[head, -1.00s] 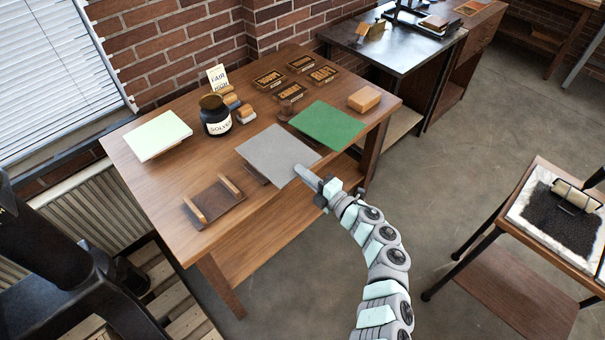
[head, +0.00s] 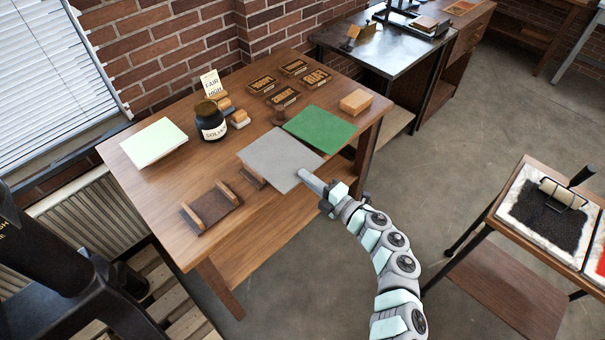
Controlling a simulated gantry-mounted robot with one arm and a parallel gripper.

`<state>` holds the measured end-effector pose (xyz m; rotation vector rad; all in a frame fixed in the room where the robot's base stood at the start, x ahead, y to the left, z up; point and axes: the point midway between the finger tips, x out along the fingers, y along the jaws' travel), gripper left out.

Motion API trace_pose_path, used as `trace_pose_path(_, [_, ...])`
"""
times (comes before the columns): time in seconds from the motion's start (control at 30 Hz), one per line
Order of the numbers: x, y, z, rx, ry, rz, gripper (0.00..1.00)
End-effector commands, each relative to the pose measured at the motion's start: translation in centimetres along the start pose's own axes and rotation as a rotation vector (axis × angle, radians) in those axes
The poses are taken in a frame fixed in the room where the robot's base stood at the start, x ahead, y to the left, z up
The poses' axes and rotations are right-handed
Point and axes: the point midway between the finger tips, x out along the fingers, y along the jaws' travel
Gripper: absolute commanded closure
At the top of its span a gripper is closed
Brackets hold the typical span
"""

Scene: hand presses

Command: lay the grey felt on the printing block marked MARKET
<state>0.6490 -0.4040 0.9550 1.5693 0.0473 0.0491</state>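The grey felt (head: 279,158) is a flat, square sheet near the middle of the workbench's front edge. My gripper (head: 311,182) is at its right corner and appears shut on it. One finger shows over the felt; the lower one is hidden. The felt looks raised, partly covering a brown wooden rest whose rail (head: 252,177) shows under its left edge. Several dark printing blocks with orange lettering lie at the back of the bench: a left one (head: 263,84), a far one (head: 294,67), a right one (head: 316,77) and a near one (head: 283,95). I cannot read which says MARKET.
A solvent jar (head: 210,121), a card (head: 211,83), a tan block (head: 355,102), a pale pad (head: 154,144) and an empty wooden rest (head: 211,207) stand around.

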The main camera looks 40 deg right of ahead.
Motion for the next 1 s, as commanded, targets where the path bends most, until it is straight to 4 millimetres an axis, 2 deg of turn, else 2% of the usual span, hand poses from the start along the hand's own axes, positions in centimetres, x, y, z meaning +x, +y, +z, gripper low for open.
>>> trace_pose_path(0.5, [-3.1, 1.4, -0.1, 0.001, 0.001, 0.000, 1.00])
trace_pose_path(1.0, [-3.2, 1.3, -0.1, 0.001, 0.001, 0.000, 1.00])
